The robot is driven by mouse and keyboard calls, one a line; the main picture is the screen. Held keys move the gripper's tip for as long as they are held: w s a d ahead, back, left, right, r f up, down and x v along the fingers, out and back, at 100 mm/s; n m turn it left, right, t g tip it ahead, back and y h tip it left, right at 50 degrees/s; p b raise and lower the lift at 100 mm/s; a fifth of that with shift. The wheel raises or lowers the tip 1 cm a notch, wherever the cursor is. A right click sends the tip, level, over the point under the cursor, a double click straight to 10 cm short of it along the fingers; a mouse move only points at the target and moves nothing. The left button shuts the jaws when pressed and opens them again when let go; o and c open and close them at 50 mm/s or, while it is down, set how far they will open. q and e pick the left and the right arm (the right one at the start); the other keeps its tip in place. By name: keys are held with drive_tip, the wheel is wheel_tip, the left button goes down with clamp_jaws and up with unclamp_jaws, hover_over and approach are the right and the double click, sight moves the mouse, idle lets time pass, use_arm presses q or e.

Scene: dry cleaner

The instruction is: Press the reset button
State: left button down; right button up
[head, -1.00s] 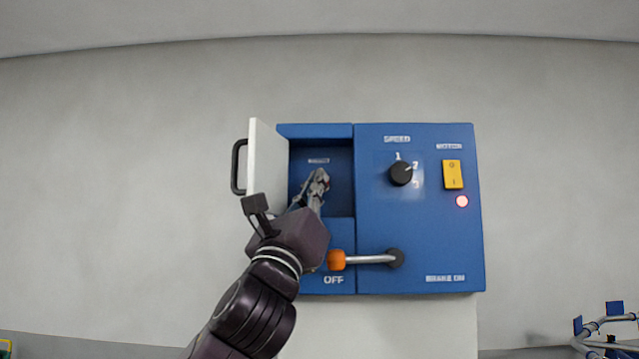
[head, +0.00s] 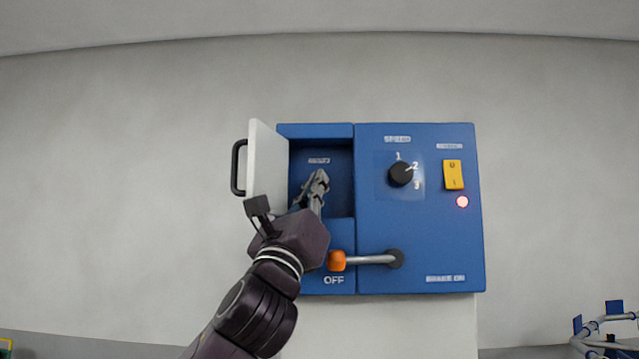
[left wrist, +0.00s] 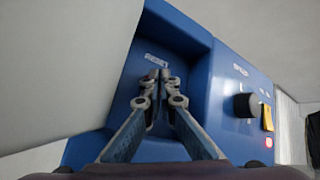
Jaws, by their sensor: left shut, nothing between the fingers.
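The left wrist view shows the closed fingertips (left wrist: 160,75) pointing at the back of the recess. My right gripper is not in view.
A white door (head: 265,160) with a black handle (head: 238,167) stands open left of the recess. A lever with an orange knob (head: 337,260) lies below it. A black speed dial (head: 401,173), yellow switch (head: 453,174) and lit red lamp (head: 462,202) are at right.

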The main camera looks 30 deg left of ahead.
use_arm(q)
drive_tip(key=shift+w+a, duration=0.15)
drive_tip(key=shift+w, duration=0.05)
drive_tip(key=shift+s, duration=0.15)
idle(0.5)
drive_tip(key=shift+s+d, duration=0.5)
drive_tip(key=shift+s, duration=0.05)
drive_tip(key=s+d, duration=0.1)
drive_tip(key=s, duration=0.2)
drive_tip(key=s+d, duration=0.1)
drive_tip(key=shift+s+d, duration=0.15)
drive_tip(key=shift+d, duration=0.15)
idle(0.7)
